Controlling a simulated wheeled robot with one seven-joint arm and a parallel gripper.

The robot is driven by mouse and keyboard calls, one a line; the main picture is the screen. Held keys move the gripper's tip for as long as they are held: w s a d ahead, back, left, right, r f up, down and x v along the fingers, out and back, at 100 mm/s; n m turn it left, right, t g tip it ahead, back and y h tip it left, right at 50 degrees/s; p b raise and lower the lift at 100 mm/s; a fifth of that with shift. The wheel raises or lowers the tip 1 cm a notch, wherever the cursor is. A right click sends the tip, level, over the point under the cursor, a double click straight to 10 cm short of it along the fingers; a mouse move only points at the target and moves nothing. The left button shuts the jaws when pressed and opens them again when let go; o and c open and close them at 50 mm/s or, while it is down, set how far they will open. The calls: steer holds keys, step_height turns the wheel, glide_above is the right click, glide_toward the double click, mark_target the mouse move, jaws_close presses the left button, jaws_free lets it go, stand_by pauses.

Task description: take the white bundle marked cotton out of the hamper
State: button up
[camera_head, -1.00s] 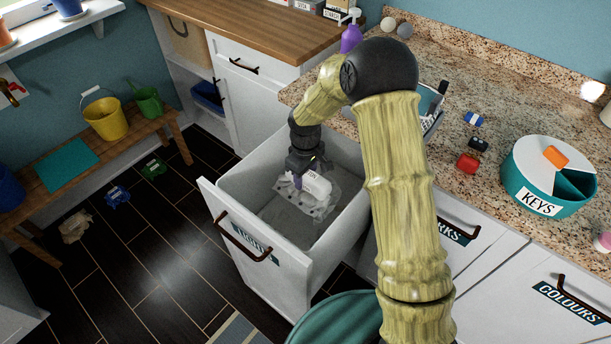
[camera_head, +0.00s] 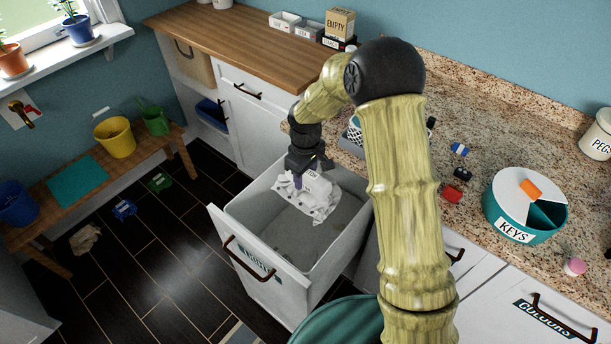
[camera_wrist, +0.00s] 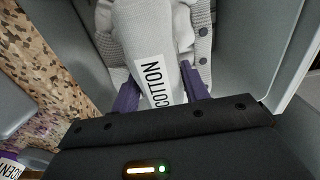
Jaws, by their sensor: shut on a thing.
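The white bundle (camera_head: 316,187) is in my gripper (camera_head: 304,180), at the mouth of the pulled-out hamper (camera_head: 262,274). In the wrist view the bundle (camera_wrist: 143,45) shows a COTTON label between the purple fingers of my gripper (camera_wrist: 160,90), which are shut on it from both sides. Pale dotted cloth (camera_head: 322,213) hangs just under the bundle and seems to move with it. In the head view the bundle is near the height of the hamper's back rim; whether it clears the rim is hard to tell. The visible hamper floor looks grey and mostly bare.
The granite counter (camera_head: 440,120) runs along the hamper's right side. On it stand a round KEYS box (camera_head: 525,205) and small coloured items. A wooden-topped cabinet (camera_head: 235,40) stands behind.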

step_height(320, 180, up, 19)
steer(key=p, duration=1.4)
steer(key=shift+r, duration=0.1)
steer(key=s+d+b, duration=0.1)
steer(key=s+d, duration=0.1)
steer(key=s, duration=0.7)
steer(key=shift+s+d, duration=0.3)
steer(key=shift+d, duration=0.1)
